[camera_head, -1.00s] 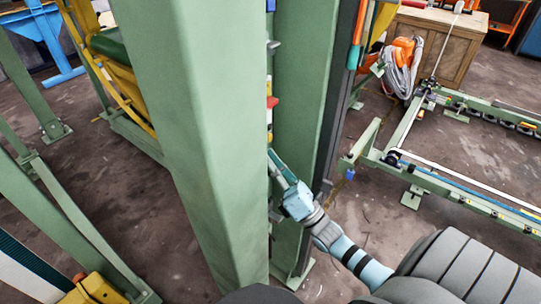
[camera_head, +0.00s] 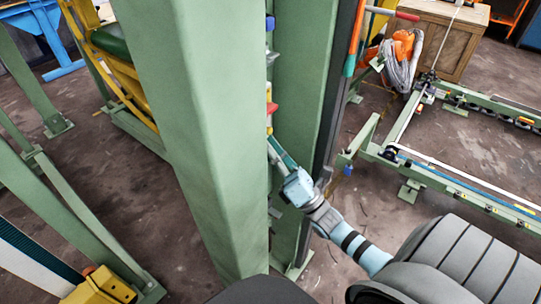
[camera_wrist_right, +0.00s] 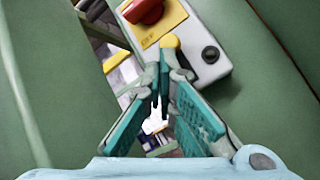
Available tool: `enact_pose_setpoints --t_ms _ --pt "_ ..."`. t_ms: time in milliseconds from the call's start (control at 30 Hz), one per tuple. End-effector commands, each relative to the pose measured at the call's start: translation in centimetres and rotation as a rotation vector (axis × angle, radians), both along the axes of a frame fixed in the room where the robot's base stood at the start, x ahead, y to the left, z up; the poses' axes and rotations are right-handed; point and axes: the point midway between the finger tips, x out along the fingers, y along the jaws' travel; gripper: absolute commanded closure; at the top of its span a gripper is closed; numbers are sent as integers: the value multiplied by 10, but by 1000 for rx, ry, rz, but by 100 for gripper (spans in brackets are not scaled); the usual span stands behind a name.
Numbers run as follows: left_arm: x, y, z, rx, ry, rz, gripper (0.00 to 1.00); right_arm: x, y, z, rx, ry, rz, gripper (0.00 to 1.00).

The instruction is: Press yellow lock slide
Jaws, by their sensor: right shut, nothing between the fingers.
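My right gripper (camera_wrist_right: 163,82) is shut and empty in the right wrist view, its teal fingers meeting near the picture's middle. A small yellow piece (camera_wrist_right: 169,42) with grey below it shows right at the fingertips; I cannot tell whether they touch or whether it is the lock slide. Just beyond is a grey control box (camera_wrist_right: 190,28) with a red button (camera_wrist_right: 143,10) on a yellow plate (camera_wrist_right: 157,29) and a black round knob (camera_wrist_right: 210,55). In the head view the gripper (camera_head: 269,140) points up behind the green post, just below the red button (camera_head: 271,108). My left gripper is not in view.
A wide green post (camera_head: 195,130) hides much of the work area on its left. A second green post (camera_head: 300,80) stands close on the right. A green rail frame (camera_head: 440,165), an orange bag (camera_head: 402,45) and a wooden crate (camera_head: 440,35) lie farther right.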

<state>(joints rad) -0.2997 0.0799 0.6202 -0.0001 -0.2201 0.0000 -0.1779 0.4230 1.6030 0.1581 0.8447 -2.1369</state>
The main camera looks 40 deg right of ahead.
Motion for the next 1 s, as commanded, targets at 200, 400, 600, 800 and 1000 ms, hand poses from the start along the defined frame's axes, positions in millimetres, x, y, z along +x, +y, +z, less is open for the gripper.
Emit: enact_pose_setpoints --t_ms 200,400,600,800,1000 --pt "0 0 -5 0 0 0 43 -1 2 -6 1 0 1 100" --pt "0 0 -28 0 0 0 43 -5 19 -39 2 0 12 100" --pt "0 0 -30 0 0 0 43 -40 11 -66 -1 5 15 100" --pt "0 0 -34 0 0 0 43 -69 3 -90 -1 2 15 100" --pt "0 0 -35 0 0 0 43 -81 -1 -97 0 1 14 100"
